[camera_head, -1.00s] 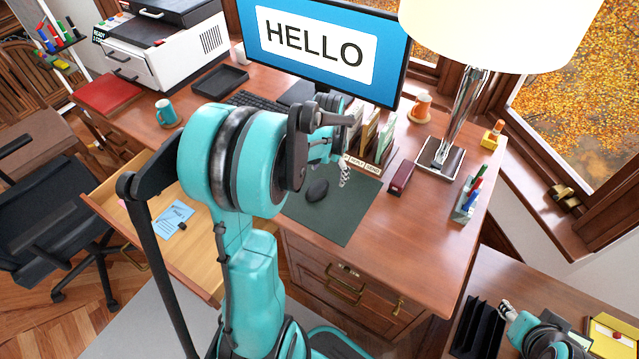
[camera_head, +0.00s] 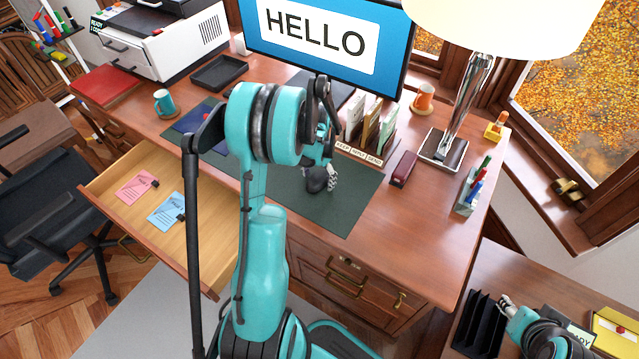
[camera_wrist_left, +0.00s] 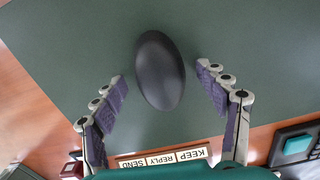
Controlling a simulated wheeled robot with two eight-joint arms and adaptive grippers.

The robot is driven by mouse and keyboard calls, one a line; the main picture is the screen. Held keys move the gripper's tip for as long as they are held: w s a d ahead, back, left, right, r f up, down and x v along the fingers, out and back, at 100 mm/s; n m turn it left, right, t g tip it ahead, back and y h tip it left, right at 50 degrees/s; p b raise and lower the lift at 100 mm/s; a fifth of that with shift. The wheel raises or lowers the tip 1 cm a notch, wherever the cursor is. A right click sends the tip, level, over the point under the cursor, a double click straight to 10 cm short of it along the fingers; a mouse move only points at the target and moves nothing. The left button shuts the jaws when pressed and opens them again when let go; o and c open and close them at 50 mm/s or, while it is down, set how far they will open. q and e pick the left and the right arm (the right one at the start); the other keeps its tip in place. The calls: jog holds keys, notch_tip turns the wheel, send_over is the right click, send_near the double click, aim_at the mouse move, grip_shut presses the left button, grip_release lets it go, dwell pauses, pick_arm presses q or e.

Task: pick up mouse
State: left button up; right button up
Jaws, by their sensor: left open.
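The mouse is a dark, smooth oval on the green desk mat. In the left wrist view the mouse (camera_wrist_left: 160,71) lies between the two spread fingers of my left gripper (camera_wrist_left: 162,76), with a gap on both sides. In the head view the mouse (camera_head: 314,182) is partly hidden by my left gripper (camera_head: 328,178), which is right over it or beside it. My left gripper is open and empty. My right gripper (camera_head: 507,306) is at the lower right, away from the mouse; its jaws are too small to judge.
A dark red stapler-like object (camera_head: 404,168) and lamp (camera_head: 443,148) are on the right. An open drawer (camera_head: 205,240) juts out left.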

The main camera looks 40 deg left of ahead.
pick_arm(q)
jog(key=shift+r, duration=0.1)
jog(key=c, duration=1.3)
jog(key=shift+o, duration=0.2)
